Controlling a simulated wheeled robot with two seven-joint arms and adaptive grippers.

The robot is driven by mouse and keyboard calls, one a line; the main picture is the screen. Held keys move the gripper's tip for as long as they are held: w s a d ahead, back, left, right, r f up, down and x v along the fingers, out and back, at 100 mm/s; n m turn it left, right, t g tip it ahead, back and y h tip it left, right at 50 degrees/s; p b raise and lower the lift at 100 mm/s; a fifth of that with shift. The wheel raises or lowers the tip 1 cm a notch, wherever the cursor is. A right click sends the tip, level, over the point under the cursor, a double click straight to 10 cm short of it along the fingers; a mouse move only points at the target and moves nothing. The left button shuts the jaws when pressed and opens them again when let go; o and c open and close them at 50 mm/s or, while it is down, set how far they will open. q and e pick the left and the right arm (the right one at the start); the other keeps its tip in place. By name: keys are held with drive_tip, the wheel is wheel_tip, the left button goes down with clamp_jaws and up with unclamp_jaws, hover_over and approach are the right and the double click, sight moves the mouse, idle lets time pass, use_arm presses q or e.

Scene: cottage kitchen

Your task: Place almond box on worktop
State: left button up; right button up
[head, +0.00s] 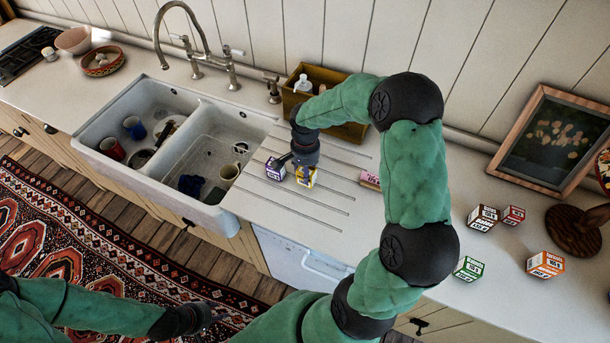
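Several small labelled boxes stand on the pale worktop (400,300); I cannot read which one is the almond box. A purple-and-white box (274,169) and a yellow box (308,178) stand close together on the grooved drainboard right of the sink. My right gripper (302,166) points down right at these two, partly covering the yellow one; its fingers are too hidden to tell whether it grips. A pink box (370,180) lies farther right, partly behind my arm. My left gripper (212,316) is low at the left, over the floor and away from the boxes; its fingers are small and dark.
Brown (483,217), red (514,215), green (468,268) and orange (545,264) boxes stand at the right. A framed picture (508,172) leans on the wall. The double sink (190,103) holds mugs. A wooden caddy (350,131) stands behind the drainboard, whose front part is clear.

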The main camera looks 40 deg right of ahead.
drive_tip(key=shift+w+f, duration=0.1)
drive_tip(key=shift+f, duration=1.45)
drive_tip(key=shift+f, duration=0.15)
drive_tip(key=o, duration=1.2)
wheel_tip(320, 180, up, 12)
drive_tip(key=shift+r+p, duration=0.15)
drive_tip(key=shift+p, duration=0.25)
